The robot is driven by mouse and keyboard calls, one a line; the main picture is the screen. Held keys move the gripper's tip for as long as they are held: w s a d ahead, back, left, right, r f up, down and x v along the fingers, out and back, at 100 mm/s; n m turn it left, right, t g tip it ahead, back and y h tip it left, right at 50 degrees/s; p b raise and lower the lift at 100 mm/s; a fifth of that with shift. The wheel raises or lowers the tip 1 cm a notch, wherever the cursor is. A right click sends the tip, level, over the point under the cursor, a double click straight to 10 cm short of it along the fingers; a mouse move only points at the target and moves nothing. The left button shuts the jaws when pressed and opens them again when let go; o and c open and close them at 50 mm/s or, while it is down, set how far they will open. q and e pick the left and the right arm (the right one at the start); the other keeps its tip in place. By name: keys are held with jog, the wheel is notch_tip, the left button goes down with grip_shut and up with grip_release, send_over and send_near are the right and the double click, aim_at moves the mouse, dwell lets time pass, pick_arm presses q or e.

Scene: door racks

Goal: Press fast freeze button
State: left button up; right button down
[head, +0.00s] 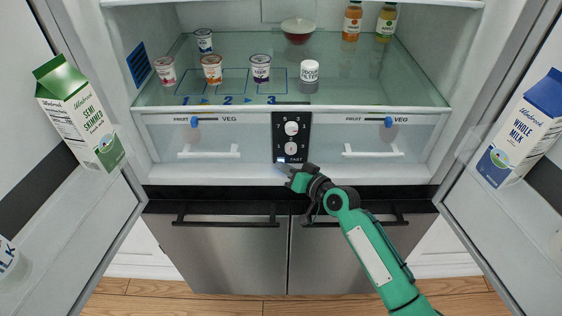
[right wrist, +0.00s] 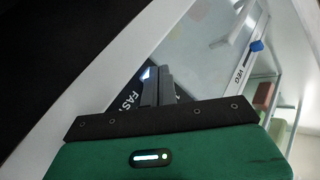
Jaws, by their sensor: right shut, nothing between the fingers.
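The black control panel (head: 305,137) sits between the two drawers of the open fridge, with two round white dials on it. The fast freeze button (head: 281,159) is a small pale, lit patch at the panel's lower left, beside the "FAST" lettering. My right gripper (head: 282,167) is shut and empty, its fingertips at the panel's lower edge by the button. In the right wrist view the shut fingers (right wrist: 157,86) overlap the panel, and a bright bit of the button (right wrist: 146,72) shows by their tips. I cannot tell whether they touch it. My left gripper is not in view.
Clear drawers (head: 208,153) flank the panel. Above is a glass shelf (head: 350,92) with several yogurt cups and a white odour filter (head: 309,72). Milk cartons stand in the open doors at left (head: 80,115) and right (head: 520,130). Steel lower doors have black handles.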

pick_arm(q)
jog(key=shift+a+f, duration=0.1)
pick_arm(e)
jog(key=shift+w+d, duration=0.3)
jog(key=shift+w, duration=0.05)
jog(key=shift+s+f, duration=0.1)
jog(key=shift+s, duration=0.1)
jog(key=shift+s+a+f+p, duration=0.15)
jog(key=shift+s+f+p, duration=0.2)
jog(key=shift+s+p, duration=0.25)
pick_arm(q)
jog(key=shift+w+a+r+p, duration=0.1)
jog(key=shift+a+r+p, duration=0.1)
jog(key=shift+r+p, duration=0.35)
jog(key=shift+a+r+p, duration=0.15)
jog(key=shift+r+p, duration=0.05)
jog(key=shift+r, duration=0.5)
pick_arm(e)
jog(key=s, duration=0.4)
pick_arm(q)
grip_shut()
pick_arm(e)
jog(key=shift+s+a+r, duration=0.1)
